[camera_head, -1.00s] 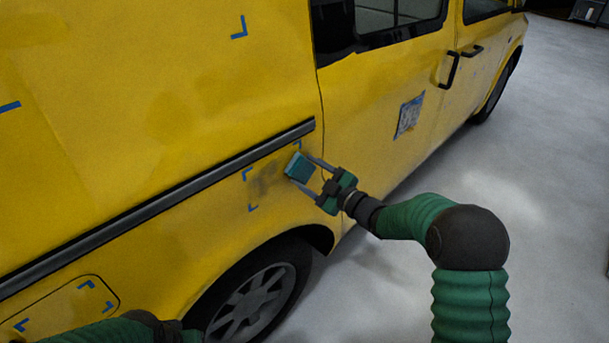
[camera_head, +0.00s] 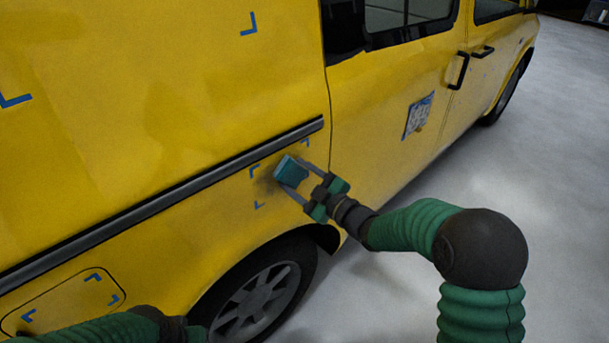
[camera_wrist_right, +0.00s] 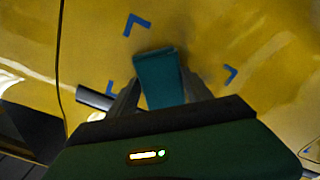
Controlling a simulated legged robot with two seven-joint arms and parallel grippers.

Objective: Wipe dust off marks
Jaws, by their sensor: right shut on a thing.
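My right gripper (camera_head: 298,184) is shut on a teal block-shaped wiping pad (camera_head: 290,170), held at the yellow van's side above the rear wheel. The pad also shows between the fingers in the right wrist view (camera_wrist_right: 160,80). It is over or against a panel area framed by blue corner marks (camera_head: 256,172). A dark dusty smudge (camera_head: 264,184) shows just left of the pad. In the right wrist view, blue corner marks (camera_wrist_right: 137,23) surround the pad. Whether the pad touches the paint is hard to tell.
The yellow van (camera_head: 200,80) fills the left and middle. A black trim strip (camera_head: 170,205) runs above the marked area, and the rear wheel (camera_head: 258,300) is below. More blue marks (camera_head: 93,277) frame a flap. A blue-white sticker (camera_head: 418,115) is on the door. Grey floor lies right.

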